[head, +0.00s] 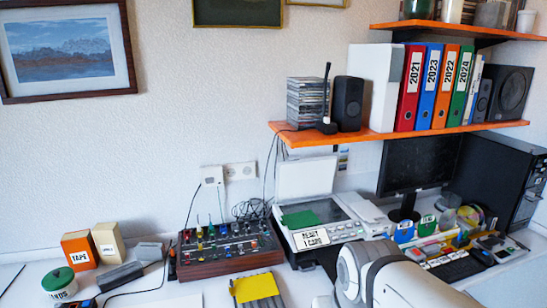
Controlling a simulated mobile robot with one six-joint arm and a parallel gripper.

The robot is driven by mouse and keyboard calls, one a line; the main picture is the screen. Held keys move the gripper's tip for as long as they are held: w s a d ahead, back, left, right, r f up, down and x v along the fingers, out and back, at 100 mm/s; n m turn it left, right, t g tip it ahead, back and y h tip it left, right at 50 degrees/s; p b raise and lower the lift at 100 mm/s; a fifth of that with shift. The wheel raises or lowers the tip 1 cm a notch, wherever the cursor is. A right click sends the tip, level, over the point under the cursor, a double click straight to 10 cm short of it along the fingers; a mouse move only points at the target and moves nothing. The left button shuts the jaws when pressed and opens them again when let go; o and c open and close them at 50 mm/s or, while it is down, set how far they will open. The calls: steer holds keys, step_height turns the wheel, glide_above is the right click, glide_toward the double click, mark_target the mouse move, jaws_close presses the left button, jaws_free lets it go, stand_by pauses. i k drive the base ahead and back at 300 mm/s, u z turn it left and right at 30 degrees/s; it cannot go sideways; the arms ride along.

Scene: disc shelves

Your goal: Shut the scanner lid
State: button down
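The scanner (345,215) is a white and dark flatbed machine on the table, right of the middle. Its white lid (306,176) stands raised, close to upright, at the back left of the machine. A green sheet or card (300,220) lies on the left part of the bed. A white label with black text is on the front edge; I cannot read it surely. My white arm shows at the bottom right, in front of the scanner, and hides part of its front right. My gripper is not in view.
A mixer with coloured knobs (228,249) stands left of the scanner. A yellow-topped object (254,287) lies in front. A monitor (415,165) and black computer case (495,183) stand at right. An orange shelf (400,134) with binders and speakers hangs above the lid.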

mark_target(296, 179)
steer(key=u, duration=0.05)
steer(key=i, duration=1)
steer(key=z, duration=0.05)
